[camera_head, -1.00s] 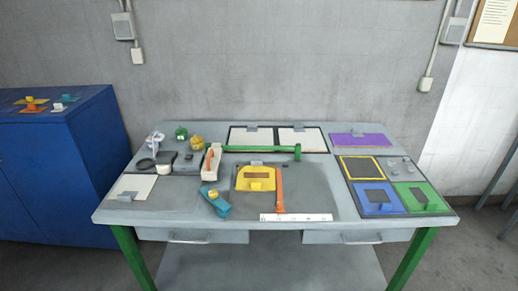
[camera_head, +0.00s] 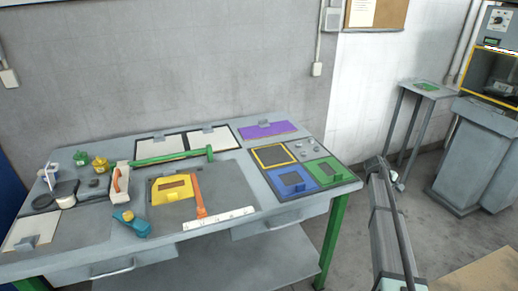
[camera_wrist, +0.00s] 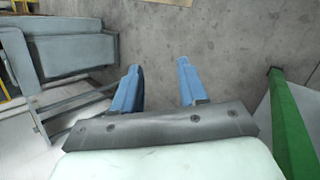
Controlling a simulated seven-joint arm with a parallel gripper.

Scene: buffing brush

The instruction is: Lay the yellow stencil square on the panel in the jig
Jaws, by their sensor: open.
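A yellow square plate (camera_head: 172,188) with a brown window and a raised tab lies on the grey board (camera_head: 232,182) at the middle of the bench, beside an orange bar (camera_head: 199,197). I take it to be the stencil and the board area to be the jig; the panel beneath is mostly hidden. A yellow-framed dark square (camera_head: 273,156) sits in the right-hand tray, with no tab visible on it. My gripper (camera_head: 379,165) is right of the bench, apart from both. In the wrist view its blue fingers (camera_wrist: 158,88) are spread, with only floor between them.
Blue (camera_head: 291,181) and green (camera_head: 327,172) tabbed squares lie in the right tray; a purple one (camera_head: 265,130) lies behind. A green-handled bar (camera_head: 172,158), white ruler (camera_head: 217,218) and blue tool (camera_head: 131,223) surround the board. A small stand (camera_head: 427,90) and machine stand right.

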